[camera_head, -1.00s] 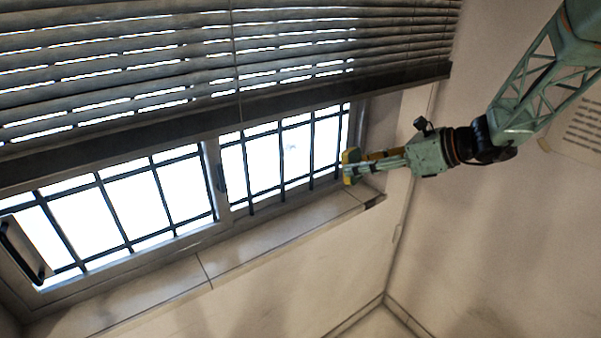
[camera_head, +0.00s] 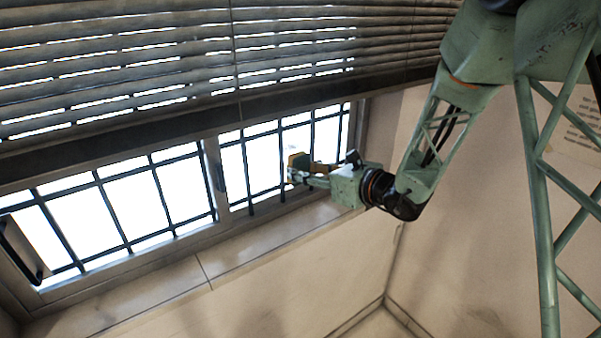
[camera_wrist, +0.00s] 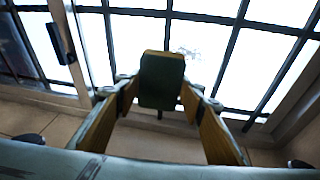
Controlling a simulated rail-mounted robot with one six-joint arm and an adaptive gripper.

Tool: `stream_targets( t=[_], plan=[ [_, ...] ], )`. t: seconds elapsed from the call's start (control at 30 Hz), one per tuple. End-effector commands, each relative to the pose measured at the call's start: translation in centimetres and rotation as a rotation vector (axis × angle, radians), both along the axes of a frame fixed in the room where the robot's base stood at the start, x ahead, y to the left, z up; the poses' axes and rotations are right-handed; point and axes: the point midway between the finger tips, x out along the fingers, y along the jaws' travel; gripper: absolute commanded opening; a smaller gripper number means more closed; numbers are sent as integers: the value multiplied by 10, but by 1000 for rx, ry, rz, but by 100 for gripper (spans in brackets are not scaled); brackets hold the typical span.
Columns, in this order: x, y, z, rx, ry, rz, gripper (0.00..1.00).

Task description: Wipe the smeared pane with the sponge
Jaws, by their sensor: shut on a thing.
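My gripper (camera_head: 303,175) is shut on the sponge (camera_head: 299,160), in front of the right-hand window. In the wrist view the sponge (camera_wrist: 162,82) is a block with a dark green face and a yellowish-brown top, held upright between the fingertips. The smeared pane (camera_head: 265,160) is bright glass behind dark bars. In the wrist view a faint grey smear (camera_wrist: 187,51) shows on it, just right of the sponge's top. In the head view the sponge and gripper cover the smear's area. I cannot tell whether the sponge touches the glass.
Dark bars (camera_head: 249,180) cross the panes. Slatted blinds (camera_head: 180,50) hang above, their bottom rail near the window top. A sill (camera_head: 235,255) runs below. The right wall carries a printed sheet (camera_head: 570,125).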

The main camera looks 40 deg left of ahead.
Motion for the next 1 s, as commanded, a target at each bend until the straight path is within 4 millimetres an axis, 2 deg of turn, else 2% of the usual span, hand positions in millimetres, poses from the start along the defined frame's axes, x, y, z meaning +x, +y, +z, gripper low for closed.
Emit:
stream_targets(
  t=[0.2,0.77,1.0],
  plan=[
    [-4,8,-4,13,-5,-15,28],
    [-4,11,-4,14,-6,-15,28],
    [-1,20,-3,14,-5,-14,28]
  ],
)
